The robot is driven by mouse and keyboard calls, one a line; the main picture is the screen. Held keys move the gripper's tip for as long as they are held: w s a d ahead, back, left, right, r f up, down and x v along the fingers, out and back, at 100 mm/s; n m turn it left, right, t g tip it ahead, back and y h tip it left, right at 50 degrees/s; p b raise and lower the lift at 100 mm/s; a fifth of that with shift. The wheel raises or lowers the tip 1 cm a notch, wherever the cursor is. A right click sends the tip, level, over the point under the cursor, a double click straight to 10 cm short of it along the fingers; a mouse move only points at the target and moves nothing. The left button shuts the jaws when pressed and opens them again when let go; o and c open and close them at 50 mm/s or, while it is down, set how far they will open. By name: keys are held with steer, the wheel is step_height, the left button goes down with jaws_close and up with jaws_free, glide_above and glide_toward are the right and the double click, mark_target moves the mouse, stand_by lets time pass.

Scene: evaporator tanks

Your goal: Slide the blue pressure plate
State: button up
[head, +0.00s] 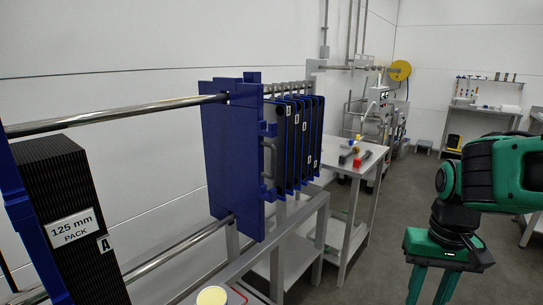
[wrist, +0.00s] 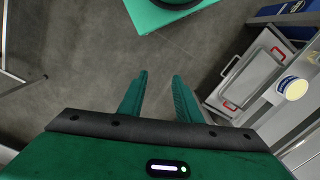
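The blue pressure plate (head: 232,160) stands upright in the middle of the head view, hung on an upper and a lower steel rod. A grey handle (head: 268,160) is on its right side. My gripper (head: 430,290) is at the right of the head view, pointing down, well to the right of the plate and apart from it. Its fingertips are cut off by the frame's bottom edge there. In the wrist view my gripper (wrist: 158,85) shows two green fingers spread apart with only floor between them. The plate cannot be made out with certainty in the wrist view.
A black pack labelled 125 mm (head: 72,225) stands at left, with a gap before the plate. Several black-and-blue plates (head: 300,140) stand behind the plate. A grey table (head: 345,165) holds small coloured items. A round yellow-topped thing (head: 212,296) is at the bottom. Floor near my gripper is clear.

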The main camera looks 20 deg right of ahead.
mark_target(274, 155)
steer(key=w+r+n+t+h, duration=0.3)
steer(key=w+t, duration=0.6)
steer(key=w, duration=1.6)
steer(key=w+a+r+n+t+y, duration=0.2)
steer(key=w+a+r+t, duration=0.4)
steer(key=a, duration=0.3)
steer(key=w+a+r+n+t+y, duration=0.1)
steer(key=w+a+r+n+t, duration=0.15)
steer(key=w+a+r, duration=0.45)
steer(key=shift+m+t, duration=0.25)
steer(key=shift+t, duration=0.1)
steer(key=w, duration=0.3)
steer(key=w+a+f, duration=0.1)
steer(key=w, duration=0.6)
steer(key=shift+w+a+f, duration=0.2)
steer(key=shift+w+f, duration=0.05)
steer(key=shift+w, duration=0.15)
jaws_close()
